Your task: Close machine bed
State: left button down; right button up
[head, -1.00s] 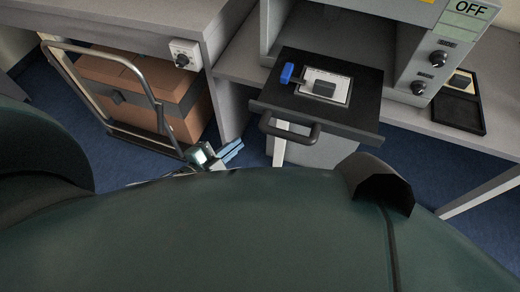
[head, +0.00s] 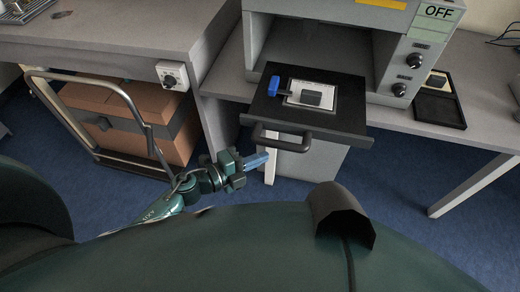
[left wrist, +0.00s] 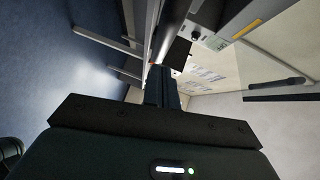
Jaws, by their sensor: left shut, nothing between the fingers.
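The machine bed (head: 345,122) is a black tray pulled out from the front of the grey machine (head: 310,48). It has a dark bar handle (head: 280,142) on its near edge. A white plate with a grey block (head: 312,96) and a blue piece (head: 273,86) lie on the bed. My left gripper (head: 258,160) is shut and empty, just below and left of the handle, apart from it as far as I can tell. Its closed fingers also show in the left wrist view (left wrist: 162,88). My right gripper is not in view.
A black tray (head: 440,108) lies right of the machine. Blue floor is clear at the lower right.

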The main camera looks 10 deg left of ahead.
pick_arm(q)
jog(key=shift+w+a+f, duration=0.1)
jog(key=shift+w+f, duration=0.05)
jog(key=shift+w, duration=0.5)
jog(key=shift+w+f, duration=0.1)
jog(key=shift+w, duration=0.6)
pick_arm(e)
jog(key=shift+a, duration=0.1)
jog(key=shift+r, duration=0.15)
